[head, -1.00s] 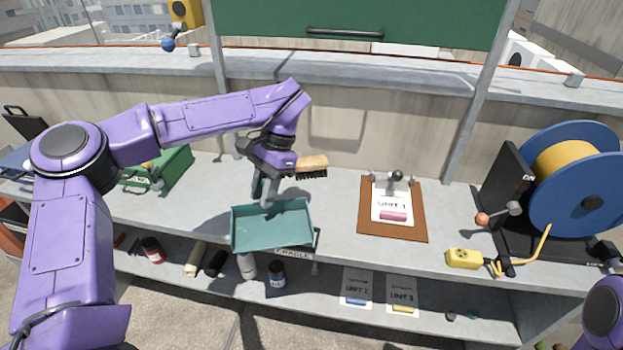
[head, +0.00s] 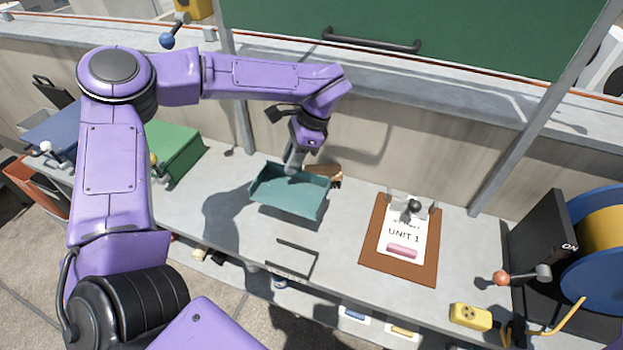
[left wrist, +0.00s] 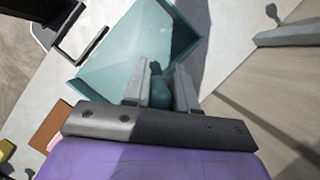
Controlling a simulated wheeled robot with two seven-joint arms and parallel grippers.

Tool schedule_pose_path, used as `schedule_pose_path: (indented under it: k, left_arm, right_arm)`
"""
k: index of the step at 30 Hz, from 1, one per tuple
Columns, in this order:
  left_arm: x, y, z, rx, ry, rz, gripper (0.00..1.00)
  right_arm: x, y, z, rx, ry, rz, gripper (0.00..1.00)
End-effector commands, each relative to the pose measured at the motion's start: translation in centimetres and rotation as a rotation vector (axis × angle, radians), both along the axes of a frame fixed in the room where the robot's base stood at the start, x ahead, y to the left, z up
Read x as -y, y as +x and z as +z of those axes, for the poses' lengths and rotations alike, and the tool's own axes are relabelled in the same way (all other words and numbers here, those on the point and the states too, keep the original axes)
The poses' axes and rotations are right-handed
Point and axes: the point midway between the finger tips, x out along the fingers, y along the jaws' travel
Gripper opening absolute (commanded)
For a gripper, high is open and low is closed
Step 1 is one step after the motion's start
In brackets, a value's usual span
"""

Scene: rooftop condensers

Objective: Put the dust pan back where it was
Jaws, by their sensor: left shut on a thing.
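The teal dust pan (head: 288,195) is over the grey bench, its open tray toward me. My left gripper (head: 294,163) is shut on its handle at the back of the tray. In the left wrist view, the handle (left wrist: 160,88) sits between the two fingers, and the tray (left wrist: 135,45) extends beyond them. A shadow falls on the bench left of the pan; I cannot tell whether the pan touches the bench. My right gripper is out of view.
A wooden brush (head: 325,171) is partly hidden behind the pan. A brown clipboard (head: 373,258) with a "UNIT 1" sheet lies to the right. A green box (head: 178,150) stands left. A yellow block (head: 470,316) and blue reel (head: 600,275) are at right. Bench front-left of the pan is clear.

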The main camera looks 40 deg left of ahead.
Motion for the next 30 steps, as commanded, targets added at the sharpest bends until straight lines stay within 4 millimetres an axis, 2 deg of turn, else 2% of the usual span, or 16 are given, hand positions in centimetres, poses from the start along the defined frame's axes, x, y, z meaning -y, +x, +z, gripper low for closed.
schedule_pose_path:
  k: [3, 6, 10, 15, 26, 27, 29, 30]
  left_arm:
    - [1.6, 1.3, -2.6, -0.007, 0.001, 0.000, 0.00]
    - [2.5, 2.1, -4.1, -0.003, 0.001, 0.000, 0.00]
    - [3.3, 2.8, -5.4, -0.003, 0.001, 0.002, 0.00]
    - [3.3, 2.8, -8.2, -0.003, 0.000, 0.003, 0.00]
    - [3.3, 2.9, -9.0, 0.000, 0.000, 0.003, 0.00]
    - [3.3, 2.9, -8.9, 0.001, 0.001, 0.003, 0.30]
    - [3.3, 2.9, -8.8, 0.000, 0.000, 0.003, 0.49]
    - [3.3, 2.8, -8.8, -0.001, 0.001, 0.003, 0.52]
  right_arm:
    - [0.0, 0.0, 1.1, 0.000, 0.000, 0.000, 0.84]
    - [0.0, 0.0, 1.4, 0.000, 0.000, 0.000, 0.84]
    - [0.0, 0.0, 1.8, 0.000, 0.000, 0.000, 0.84]
    - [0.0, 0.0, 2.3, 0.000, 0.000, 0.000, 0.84]
    - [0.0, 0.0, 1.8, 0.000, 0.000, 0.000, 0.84]
    - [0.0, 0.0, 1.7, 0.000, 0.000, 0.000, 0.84]
    - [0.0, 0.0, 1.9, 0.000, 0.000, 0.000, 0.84]
    - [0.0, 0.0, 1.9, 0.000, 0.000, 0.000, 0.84]
